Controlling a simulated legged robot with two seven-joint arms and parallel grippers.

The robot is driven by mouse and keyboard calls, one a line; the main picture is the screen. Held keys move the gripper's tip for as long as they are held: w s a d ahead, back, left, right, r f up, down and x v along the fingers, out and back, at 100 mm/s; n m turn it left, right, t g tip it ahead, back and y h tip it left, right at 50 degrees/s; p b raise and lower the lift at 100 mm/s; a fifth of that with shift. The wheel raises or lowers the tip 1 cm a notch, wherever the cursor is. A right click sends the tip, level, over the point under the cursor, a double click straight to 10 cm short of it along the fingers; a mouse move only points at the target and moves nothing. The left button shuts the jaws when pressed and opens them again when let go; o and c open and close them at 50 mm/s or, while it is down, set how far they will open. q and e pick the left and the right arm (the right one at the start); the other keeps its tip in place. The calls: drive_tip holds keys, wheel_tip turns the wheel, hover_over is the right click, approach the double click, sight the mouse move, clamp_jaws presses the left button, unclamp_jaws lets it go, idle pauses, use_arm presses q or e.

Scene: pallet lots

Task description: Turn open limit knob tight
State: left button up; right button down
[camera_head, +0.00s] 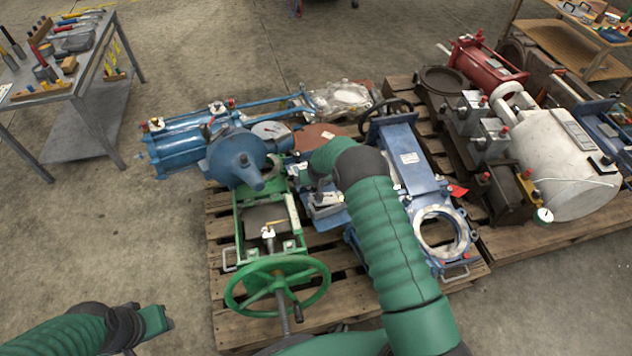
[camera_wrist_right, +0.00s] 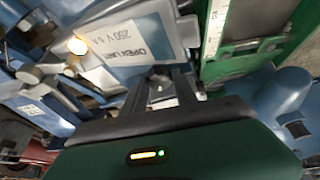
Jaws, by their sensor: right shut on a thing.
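The open limit knob (camera_wrist_right: 159,76) is a small dark knob in the right wrist view. It sits below a grey box (camera_wrist_right: 132,42) with a label that reads "OPEN LIM…", partly cut off. My right gripper (camera_wrist_right: 161,88) is shut on the knob, one dark finger on each side. In the head view my right gripper (camera_head: 300,172) is at the blue and green valve assembly, largely hidden by my arm, and the knob cannot be made out there. My left gripper (camera_head: 158,320) is at the lower left, over the floor and away from the pallet; its jaw gap does not show clearly.
A green valve with a handwheel (camera_head: 278,286) stands on the wooden pallet (camera_head: 222,258). A blue actuator (camera_head: 178,142) lies behind it, and a blue gate valve (camera_head: 420,180) is to the right. A tool table (camera_head: 85,75) stands at upper left. Floor at left is clear.

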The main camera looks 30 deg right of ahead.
drive_tip(key=m, duration=0.1)
drive_tip(key=m+h, duration=0.1)
drive_tip(key=shift+w+a+m+b, duration=0.15)
drive_tip(key=shift+m+b, duration=0.15)
drive_tip(key=shift+m, duration=0.1)
drive_tip(key=m+g+h+b, duration=0.1)
drive_tip(key=m, duration=0.1)
drive_tip(key=shift+f+m+b, duration=0.15)
drive_tip(key=shift+m+b, duration=0.15)
drive_tip(key=shift+b, duration=0.1)
drive_tip(key=m+g+h+b, duration=0.1)
drive_tip(key=m+b, duration=0.1)
drive_tip(key=b, duration=0.1)
drive_tip(key=m+g+b, duration=0.1)
drive_tip(key=m+b, duration=0.2)
drive_tip(key=b, duration=0.1)
drive_tip(key=shift+w+a+f+m+h, duration=0.2)
drive_tip(key=shift+m+h, duration=0.1)
drive_tip(key=shift+h, duration=0.1)
drive_tip(key=shift+r+m+g+b, duration=0.2)
drive_tip(key=shift+m+g+b, duration=0.3)
drive_tip(key=shift+m+b, duration=0.35)
drive_tip(key=shift+r+b, duration=0.15)
drive_tip(key=shift+b, duration=0.2)
drive_tip(key=c, duration=1)
unclamp_jaws()
